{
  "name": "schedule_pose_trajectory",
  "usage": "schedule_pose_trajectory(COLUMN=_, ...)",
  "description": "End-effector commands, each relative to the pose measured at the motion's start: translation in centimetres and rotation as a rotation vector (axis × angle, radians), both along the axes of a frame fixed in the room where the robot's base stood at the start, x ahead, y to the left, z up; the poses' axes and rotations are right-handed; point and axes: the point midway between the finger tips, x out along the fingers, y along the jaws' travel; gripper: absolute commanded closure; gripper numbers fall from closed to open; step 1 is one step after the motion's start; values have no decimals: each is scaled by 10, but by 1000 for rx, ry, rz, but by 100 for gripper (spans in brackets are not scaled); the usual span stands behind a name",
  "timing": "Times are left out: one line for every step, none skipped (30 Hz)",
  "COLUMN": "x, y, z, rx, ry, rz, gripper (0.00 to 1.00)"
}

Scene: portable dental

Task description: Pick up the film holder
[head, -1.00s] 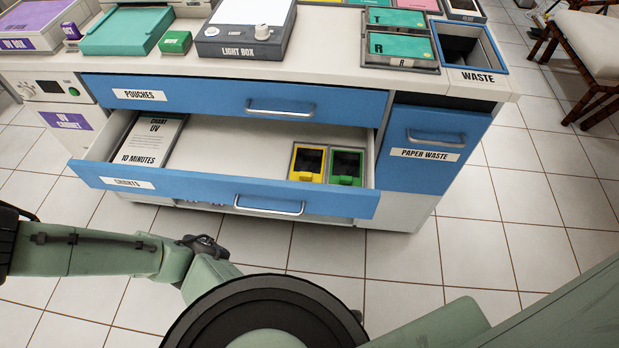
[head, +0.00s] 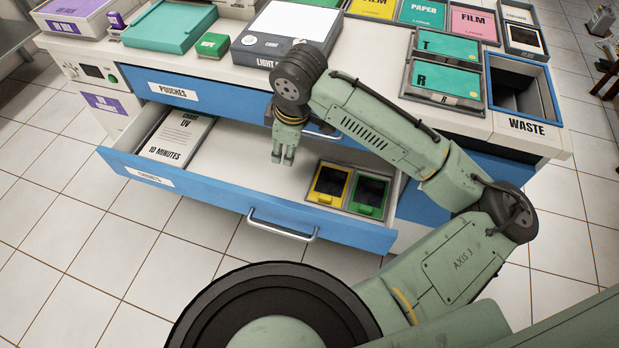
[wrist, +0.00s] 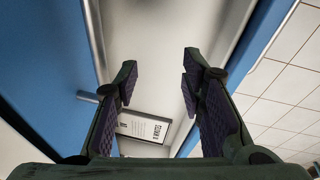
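Two small framed pieces with dark windows lie side by side in the right part of the open drawer (head: 232,200), one yellow (head: 329,184) and one green (head: 369,196). No readable label shows which is the film holder. My gripper (head: 283,158) hangs over the middle of the drawer, left of the yellow piece and apart from it. In the wrist view my gripper (wrist: 157,78) is open, with nothing between its fingers. Neither framed piece shows in the wrist view.
A "Chart UV 10 Minutes" sheet (head: 180,137) lies in the drawer's left end and shows in the wrist view (wrist: 143,126). The shut "Pouches" drawer (head: 172,90) is above. A light box (head: 290,28) and a waste bin (head: 520,85) are on top. The drawer's middle is clear.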

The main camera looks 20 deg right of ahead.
Motion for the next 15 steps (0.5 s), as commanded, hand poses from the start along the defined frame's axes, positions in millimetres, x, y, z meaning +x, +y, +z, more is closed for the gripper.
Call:
schedule_pose_trajectory(x=-18, y=-28, z=-8, rx=-27, ry=65, rz=-47, gripper=63)
schedule_pose_trajectory(x=-28, y=-41, z=-12, rx=-38, ry=100, rz=-66, gripper=63)
schedule_pose_trajectory(x=-40, y=-54, z=-16, rx=-50, ry=141, rz=-87, gripper=63)
schedule_pose_trajectory(x=-48, y=-62, z=-19, rx=-58, ry=167, rz=-100, gripper=63)
schedule_pose_trajectory(x=-55, y=-69, z=-21, rx=-63, ry=190, rz=-111, gripper=63)
schedule_pose_trajectory(x=-63, y=-77, z=-23, rx=-69, ry=214, rz=-123, gripper=63)
schedule_pose_trajectory(x=-67, y=-80, z=-25, rx=-72, ry=228, rz=-129, gripper=63)
schedule_pose_trajectory(x=-70, y=-83, z=-27, rx=-73, ry=239, rz=-134, gripper=63)
schedule_pose_trajectory(x=-73, y=-85, z=-31, rx=-74, ry=248, rz=-138, gripper=63)
schedule_pose_trajectory(x=-74, y=-86, z=-35, rx=-75, ry=252, rz=-140, gripper=63)
schedule_pose_trajectory(x=-75, y=-87, z=-40, rx=-76, ry=255, rz=-141, gripper=63)
schedule_pose_trajectory(x=-75, y=-86, z=-46, rx=-74, ry=256, rz=-141, gripper=63)
schedule_pose_trajectory(x=-75, y=-86, z=-51, rx=-75, ry=254, rz=-141, gripper=63)
schedule_pose_trajectory(x=-75, y=-86, z=-56, rx=-75, ry=255, rz=-140, gripper=63)
schedule_pose_trajectory(x=-74, y=-86, z=-62, rx=-74, ry=253, rz=-141, gripper=63)
